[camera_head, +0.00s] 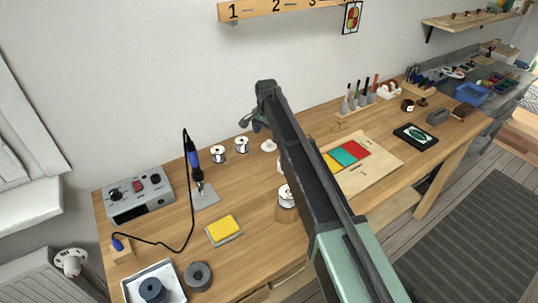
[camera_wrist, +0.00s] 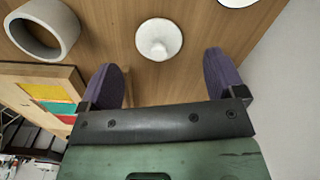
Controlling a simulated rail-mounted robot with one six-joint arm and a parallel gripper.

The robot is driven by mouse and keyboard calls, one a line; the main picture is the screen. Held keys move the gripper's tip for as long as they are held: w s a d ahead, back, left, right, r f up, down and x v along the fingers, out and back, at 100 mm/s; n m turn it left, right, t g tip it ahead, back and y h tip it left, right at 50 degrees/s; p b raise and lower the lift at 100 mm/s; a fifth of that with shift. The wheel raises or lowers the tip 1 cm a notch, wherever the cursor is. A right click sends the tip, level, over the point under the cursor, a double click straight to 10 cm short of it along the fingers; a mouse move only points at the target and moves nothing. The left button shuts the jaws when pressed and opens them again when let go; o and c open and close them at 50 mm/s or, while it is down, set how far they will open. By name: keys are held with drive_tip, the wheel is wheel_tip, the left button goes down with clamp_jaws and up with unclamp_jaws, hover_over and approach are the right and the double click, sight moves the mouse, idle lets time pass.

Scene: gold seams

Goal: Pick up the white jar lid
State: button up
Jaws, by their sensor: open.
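The white jar lid (camera_wrist: 158,40) is a round disc with a small knob in its middle. It lies knob up on the wooden table, and in the head view it is a small white disc (camera_head: 268,146) just left of my arm. My gripper (camera_wrist: 168,78) is open and empty, with its two purple fingers spread wide. In the wrist view the lid is beyond the fingertips, roughly centred between them and not touched. In the head view my gripper (camera_head: 256,124) is above and slightly left of the lid, partly hidden by the arm.
A hollow pale cylinder (camera_wrist: 42,28) stands near the lid. White spools (camera_head: 217,153) stand to its left in the head view. A board with coloured panels (camera_head: 375,165) lies right of my arm. The wall (camera_wrist: 292,90) is close on one side.

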sight(268, 141)
drive_tip(key=shift+f, duration=0.15)
drive_tip(key=f+b, duration=0.5)
drive_tip(key=shift+d+f, duration=0.2)
drive_tip(key=shift+d, duration=0.05)
drive_tip(key=shift+r, duration=0.25)
drive_tip(key=c, duration=1)
